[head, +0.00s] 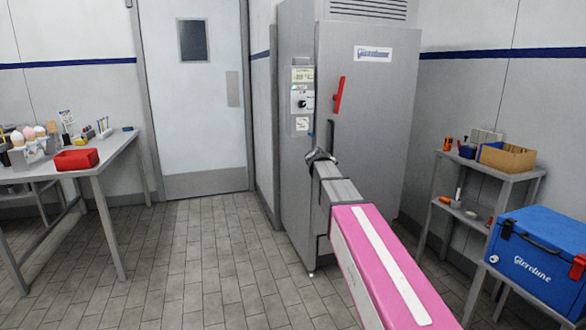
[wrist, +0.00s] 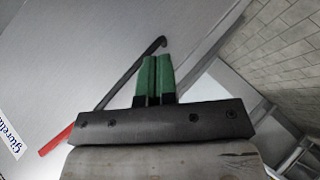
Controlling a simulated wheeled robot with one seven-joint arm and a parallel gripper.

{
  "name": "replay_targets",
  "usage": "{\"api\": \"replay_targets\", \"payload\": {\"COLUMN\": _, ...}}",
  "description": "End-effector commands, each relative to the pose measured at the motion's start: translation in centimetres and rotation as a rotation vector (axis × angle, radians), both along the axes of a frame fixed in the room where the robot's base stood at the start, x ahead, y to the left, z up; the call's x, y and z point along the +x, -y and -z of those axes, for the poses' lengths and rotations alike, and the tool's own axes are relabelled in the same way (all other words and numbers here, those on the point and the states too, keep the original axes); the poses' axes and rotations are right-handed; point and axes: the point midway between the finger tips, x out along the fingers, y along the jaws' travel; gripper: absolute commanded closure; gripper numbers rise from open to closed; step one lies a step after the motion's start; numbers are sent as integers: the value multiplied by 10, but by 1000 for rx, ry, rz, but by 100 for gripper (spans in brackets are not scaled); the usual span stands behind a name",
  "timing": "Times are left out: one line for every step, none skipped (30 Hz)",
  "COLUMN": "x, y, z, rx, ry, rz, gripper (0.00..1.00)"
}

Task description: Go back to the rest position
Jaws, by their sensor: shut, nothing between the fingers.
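My gripper (wrist: 152,80) shows in the wrist view with its two green fingers together, shut with nothing between them. In the head view my arm reaches forward, pink and grey, and its end (head: 319,155) is in front of the tall grey cabinet (head: 372,110). The gripper's fingers are not clear in the head view.
A table at left holds a red bin (head: 76,159) and ice cream cones in a holder (head: 34,148). At right, a shelf (head: 492,168) carries a cardboard box (head: 506,157), and a blue cooler (head: 543,255) stands nearer. A closed door (head: 194,120) is behind. The tiled floor (head: 190,260) at left is clear.

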Motion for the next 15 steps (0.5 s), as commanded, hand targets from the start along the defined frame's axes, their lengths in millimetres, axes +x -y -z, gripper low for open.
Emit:
{"api": "replay_targets", "payload": {"x": -25, "y": 8, "z": 30, "rx": 45, "ry": -39, "rz": 28, "gripper": 100}}
{"api": "replay_targets", "payload": {"x": -36, "y": 11, "z": 47, "rx": 74, "ry": -62, "rz": 45, "gripper": 100}}
{"api": "replay_targets", "payload": {"x": -50, "y": 15, "z": 67, "rx": 113, "ry": -91, "rz": 67, "gripper": 100}}
{"api": "replay_targets", "payload": {"x": -62, "y": 17, "z": 83, "rx": 142, "ry": -116, "rz": 85, "gripper": 100}}
{"api": "replay_targets", "payload": {"x": -74, "y": 20, "z": 97, "rx": 171, "ry": -138, "rz": 103, "gripper": 100}}
{"api": "replay_targets", "payload": {"x": -90, "y": 23, "z": 116, "rx": 208, "ry": -169, "rz": 128, "gripper": 100}}
{"api": "replay_targets", "payload": {"x": -102, "y": 25, "z": 130, "rx": 236, "ry": -191, "rz": 147, "gripper": 100}}
{"api": "replay_targets", "payload": {"x": -114, "y": 27, "z": 144, "rx": 264, "ry": -215, "rz": 167, "gripper": 100}}
{"api": "replay_targets", "payload": {"x": -132, "y": 29, "z": 161, "rx": 301, "ry": -245, "rz": 194, "gripper": 100}}
{"api": "replay_targets", "payload": {"x": -145, "y": 31, "z": 174, "rx": 327, "ry": -269, "rz": 213, "gripper": 100}}
{"api": "replay_targets", "payload": {"x": -158, "y": 32, "z": 185, "rx": 354, "ry": -292, "rz": 234, "gripper": 100}}
{"api": "replay_targets", "payload": {"x": -176, "y": 33, "z": 201, "rx": 390, "ry": -323, "rz": 263, "gripper": 100}}
{"api": "replay_targets", "payload": {"x": -190, "y": 34, "z": 212, "rx": 418, "ry": -347, "rz": 283, "gripper": 100}}
{"api": "replay_targets", "payload": {"x": -204, "y": 35, "z": 223, "rx": 444, "ry": -371, "rz": 305, "gripper": 100}}
{"api": "replay_targets", "payload": {"x": -222, "y": 35, "z": 236, "rx": 479, "ry": -402, "rz": 334, "gripper": 100}}
